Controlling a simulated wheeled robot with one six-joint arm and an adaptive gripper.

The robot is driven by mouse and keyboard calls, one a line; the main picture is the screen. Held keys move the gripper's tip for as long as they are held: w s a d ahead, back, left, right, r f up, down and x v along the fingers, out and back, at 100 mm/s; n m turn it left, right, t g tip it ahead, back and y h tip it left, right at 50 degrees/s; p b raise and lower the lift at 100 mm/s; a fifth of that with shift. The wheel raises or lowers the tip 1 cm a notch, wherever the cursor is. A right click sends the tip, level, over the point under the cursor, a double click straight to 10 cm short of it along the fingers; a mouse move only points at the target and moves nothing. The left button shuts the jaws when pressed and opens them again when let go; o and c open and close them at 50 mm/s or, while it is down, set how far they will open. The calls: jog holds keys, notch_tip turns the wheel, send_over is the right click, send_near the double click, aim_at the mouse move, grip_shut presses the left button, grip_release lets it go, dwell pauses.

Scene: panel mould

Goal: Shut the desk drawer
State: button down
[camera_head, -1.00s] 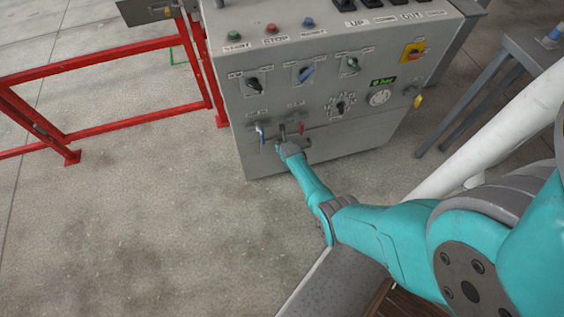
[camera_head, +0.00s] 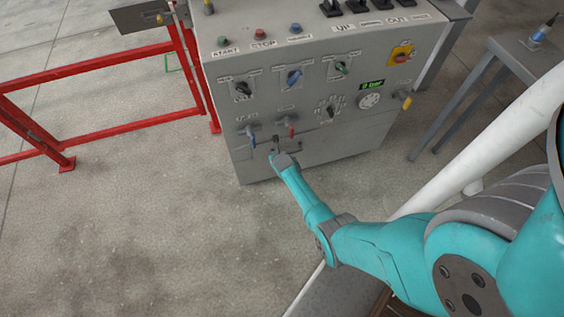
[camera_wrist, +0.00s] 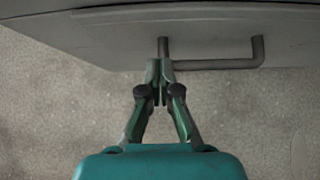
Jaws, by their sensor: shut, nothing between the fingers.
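The grey desk (camera_head: 310,110) stands ahead with the drawer front (camera_head: 335,150) low on its face. In the wrist view the drawer front (camera_wrist: 210,32) spans the top, with a dark bar handle (camera_wrist: 225,64) on it. My gripper (camera_head: 276,148) is at the drawer's handle in the head view. In the wrist view my gripper (camera_wrist: 160,66) has its fingers together and empty, at the left end of the handle. I cannot tell whether they touch it. How far the drawer stands out is hard to tell.
Red (camera_head: 293,128) and blue (camera_head: 252,138) valve levers sit just above the drawer. A red rail (camera_head: 110,130) stands to the left. A grey table (camera_head: 500,80) stands to the right. The concrete floor in front is clear.

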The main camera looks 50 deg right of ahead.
jog(key=v, duration=0.9)
jog(key=shift+s, duration=0.2)
jog(key=s+a+r+m+t+y, duration=0.1)
jog(key=s+a+r+m, duration=0.2)
jog(key=s+a+m, duration=0.3)
jog(key=s+a+r+m+t, duration=0.2)
jog(key=s+a+r+m, duration=0.15)
jog(key=s+a, duration=0.45)
jog(key=s+a+r+m+t+y, duration=0.1)
jog(key=s+a+r+m, duration=0.2)
jog(key=s+a+m, duration=0.3)
jog(key=s+a+r+m+t+y, duration=0.1)
jog(key=s+r+m, duration=0.3)
jog(key=r, duration=0.4)
jog(key=s+a+r+m+t+y, duration=0.1)
jog(key=s+a+r+m, duration=0.3)
jog(key=r, duration=0.5)
jog(key=s+a+r+m+t+y, duration=0.1)
jog(key=s+a+r+m, duration=0.2)
jog(key=s+r+m, duration=0.2)
notch_tip(320, 180, up, 4)
jog(key=s, duration=0.2)
jog(key=shift+s+a+r+m, duration=0.15)
jog(key=shift+s+r+m, duration=0.1)
jog(key=shift+s+m, duration=0.1)
